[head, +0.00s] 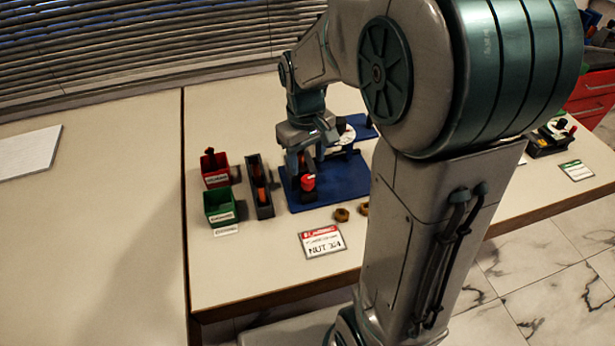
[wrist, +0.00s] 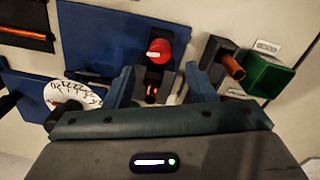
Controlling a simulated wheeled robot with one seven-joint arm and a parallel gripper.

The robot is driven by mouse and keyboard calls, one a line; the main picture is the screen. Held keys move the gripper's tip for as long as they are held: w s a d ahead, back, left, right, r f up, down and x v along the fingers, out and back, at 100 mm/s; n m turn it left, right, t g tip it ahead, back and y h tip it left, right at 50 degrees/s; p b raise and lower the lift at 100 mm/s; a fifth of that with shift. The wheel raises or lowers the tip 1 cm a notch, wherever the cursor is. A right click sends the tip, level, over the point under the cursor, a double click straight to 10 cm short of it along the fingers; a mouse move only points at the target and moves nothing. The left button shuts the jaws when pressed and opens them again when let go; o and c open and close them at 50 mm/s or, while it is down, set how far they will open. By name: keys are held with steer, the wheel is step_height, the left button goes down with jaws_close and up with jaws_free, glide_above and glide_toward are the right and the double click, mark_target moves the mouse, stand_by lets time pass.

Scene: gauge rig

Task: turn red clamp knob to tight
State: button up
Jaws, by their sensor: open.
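The red clamp knob (head: 308,182) sits on a dark clamp block on the blue rig plate (head: 345,186). In the wrist view the round red knob (wrist: 159,51) carries a white bar across its face, lying about level in the picture. Below it in that view is a dark block with an orange part (wrist: 151,92). My gripper (head: 308,160) is over the blue plate at the clamp. In the wrist view its two fingers (wrist: 162,82) stand apart on either side of the clamp block. Nothing is between them in their grip, and the knob is just beyond the fingertips, apart from them.
A dial gauge (wrist: 72,95) with a white face stands close beside my gripper. A red bin (head: 215,170), a green bin (head: 221,205) and a dark holder (head: 260,187) are to the left. Two brass nuts (head: 342,214) and a label card (head: 322,241) lie in front.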

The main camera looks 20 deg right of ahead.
mark_target(308, 179)
step_height(308, 179, down, 6)
steer(key=shift+d+f, duration=0.1)
steer(key=shift+f, duration=0.15)
steer(key=c, duration=1)
